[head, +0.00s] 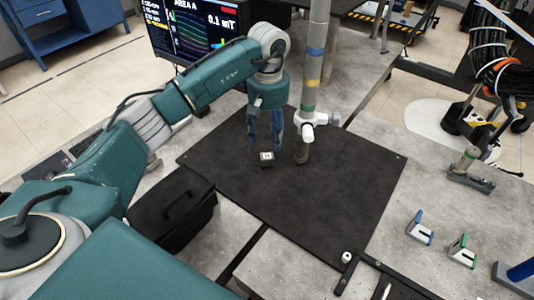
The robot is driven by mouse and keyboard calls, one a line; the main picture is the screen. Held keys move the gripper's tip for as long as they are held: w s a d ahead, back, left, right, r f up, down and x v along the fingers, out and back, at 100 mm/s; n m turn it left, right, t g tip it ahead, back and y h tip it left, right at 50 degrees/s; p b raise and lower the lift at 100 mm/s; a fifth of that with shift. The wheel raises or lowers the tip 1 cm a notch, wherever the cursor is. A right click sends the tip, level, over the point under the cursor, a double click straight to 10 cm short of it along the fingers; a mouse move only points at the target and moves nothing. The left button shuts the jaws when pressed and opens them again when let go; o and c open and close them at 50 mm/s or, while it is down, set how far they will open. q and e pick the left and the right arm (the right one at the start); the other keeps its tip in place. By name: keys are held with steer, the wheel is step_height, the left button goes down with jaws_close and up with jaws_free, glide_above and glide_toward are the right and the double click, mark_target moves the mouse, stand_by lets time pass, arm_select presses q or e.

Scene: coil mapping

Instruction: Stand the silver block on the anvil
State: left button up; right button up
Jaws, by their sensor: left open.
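A small pale block (267,158), which looks like the silver block, rests on the black mat (330,205) near its back left part. A dark mark shows on one face. My left gripper (265,145) points down with its two dark blue fingers apart, just behind and above the block in the picture. Nothing shows between the fingers, and I cannot tell if they touch the block. My right gripper is not in view.
A tall banded post (313,80) with a white clamp stands close right of my left gripper. A black case (172,210) sits left of the mat. A blue clip (420,228) and a green clip (462,251) stand at right. The mat's middle is clear.

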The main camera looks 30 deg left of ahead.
mark_target(267, 156)
arm_select(q)
step_height(267, 156, down, 2)
steer(key=f, duration=0.1)
steer(key=f+p, duration=0.1)
steer(key=f, duration=0.1)
steer(key=f+p, duration=0.1)
steer(key=shift+s+f, duration=0.35)
steer(key=shift+f, duration=0.35)
steer(key=c, duration=1.3)
jaws_close()
steer(key=shift+w+r, duration=0.1)
steer(key=shift+r, duration=0.1)
